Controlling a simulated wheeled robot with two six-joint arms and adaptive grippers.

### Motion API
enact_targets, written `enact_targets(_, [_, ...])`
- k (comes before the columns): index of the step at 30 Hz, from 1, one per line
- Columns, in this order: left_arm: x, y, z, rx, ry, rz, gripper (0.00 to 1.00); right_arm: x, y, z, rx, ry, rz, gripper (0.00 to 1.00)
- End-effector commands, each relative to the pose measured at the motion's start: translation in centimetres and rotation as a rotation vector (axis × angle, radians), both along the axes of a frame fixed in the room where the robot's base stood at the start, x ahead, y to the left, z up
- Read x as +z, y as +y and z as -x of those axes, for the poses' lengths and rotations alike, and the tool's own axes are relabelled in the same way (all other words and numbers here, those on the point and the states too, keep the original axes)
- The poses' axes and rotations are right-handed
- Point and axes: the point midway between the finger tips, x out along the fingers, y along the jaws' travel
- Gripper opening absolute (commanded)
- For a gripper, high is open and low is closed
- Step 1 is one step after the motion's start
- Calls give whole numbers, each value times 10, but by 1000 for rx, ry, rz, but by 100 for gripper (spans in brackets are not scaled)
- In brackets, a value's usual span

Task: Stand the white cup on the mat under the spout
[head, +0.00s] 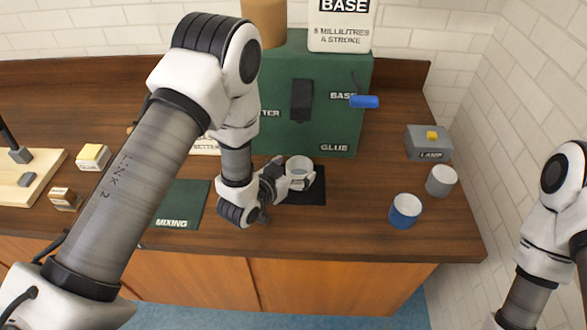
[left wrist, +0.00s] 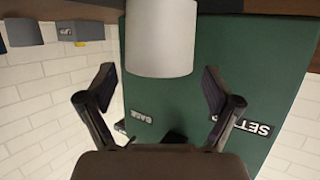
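The white cup (head: 300,165) stands upright at the black mat (head: 312,197), in front of the green machine (head: 340,122). A black fitting, probably the spout (head: 301,98), sticks out of the machine's front above it. My left gripper (head: 292,181) is right at the cup, on its near left side, and hides part of it. In the left wrist view the cup (left wrist: 160,40) shows ahead of the open fingers (left wrist: 158,82), with a gap on each side. My right arm shows at the right edge of the head view; its gripper is out of view.
A blue cup (head: 404,212) and a grey cup (head: 441,181) stand to the right, near the lamp box (head: 428,144). A blue-handled lever (head: 364,101) juts from the machine. A green mixing mat (head: 178,207) lies to the left. The counter's front edge is close.

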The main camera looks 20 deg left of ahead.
Motion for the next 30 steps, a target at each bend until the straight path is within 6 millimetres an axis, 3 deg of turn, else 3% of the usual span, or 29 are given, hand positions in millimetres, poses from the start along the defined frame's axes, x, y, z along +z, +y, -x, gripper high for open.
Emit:
enact_targets(11, [1, 1, 4, 0, 2, 0, 98, 0, 0, 0, 0, 0, 0, 98])
enact_targets(22, [22, 17, 62, 1, 3, 0, 98, 0, 0, 0, 0, 0, 0, 98])
enact_targets(30, [25, 18, 68, 0, 0, 0, 98, 0, 0, 0, 0, 0, 0, 98])
